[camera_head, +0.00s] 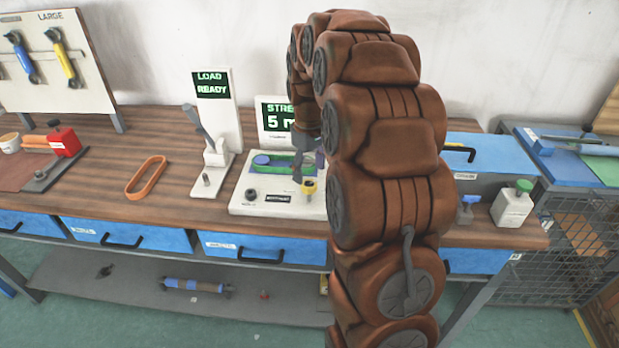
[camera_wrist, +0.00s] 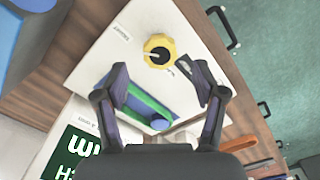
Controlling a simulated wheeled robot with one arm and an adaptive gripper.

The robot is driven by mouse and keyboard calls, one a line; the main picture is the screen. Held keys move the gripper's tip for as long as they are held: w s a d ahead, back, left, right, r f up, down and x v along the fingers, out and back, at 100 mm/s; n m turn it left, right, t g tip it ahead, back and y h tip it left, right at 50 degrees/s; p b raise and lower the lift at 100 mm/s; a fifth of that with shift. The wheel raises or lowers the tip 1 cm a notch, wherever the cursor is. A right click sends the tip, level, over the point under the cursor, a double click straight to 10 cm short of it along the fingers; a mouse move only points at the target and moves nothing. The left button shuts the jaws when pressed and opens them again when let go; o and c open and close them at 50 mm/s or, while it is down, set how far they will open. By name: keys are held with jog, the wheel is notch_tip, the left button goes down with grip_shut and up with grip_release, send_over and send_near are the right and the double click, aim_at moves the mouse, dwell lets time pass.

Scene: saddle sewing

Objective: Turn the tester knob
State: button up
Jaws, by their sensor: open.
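The tester (camera_head: 240,199) is a white box on the wooden bench, with a screen (camera_head: 274,117) behind it that reads "STRE" and "5", partly hidden by my arm. Its yellow knob (camera_head: 308,187) sits at the front right of the box top. In the wrist view the yellow knob (camera_wrist: 159,50) shows whole, with a dark centre. My gripper (camera_wrist: 155,83) is open, its two fingers apart and the knob beyond and between their tips, not gripped. In the head view my gripper (camera_head: 304,168) is above the box, close to the knob. I cannot tell whether it touches anything.
A white lever stand (camera_head: 220,130) reading "LOAD READY" stands to the left. An orange loop (camera_head: 147,178) lies farther left. A blue case (camera_head: 490,160) and a white bottle (camera_head: 513,205) are to the right.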

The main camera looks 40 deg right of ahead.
aim_at(309, 184)
jog(key=shift+f+p, duration=0.45)
jog(key=shift+f, duration=1.55)
jog(key=c, duration=1.1)
jog(key=shift+c, duration=0.2)
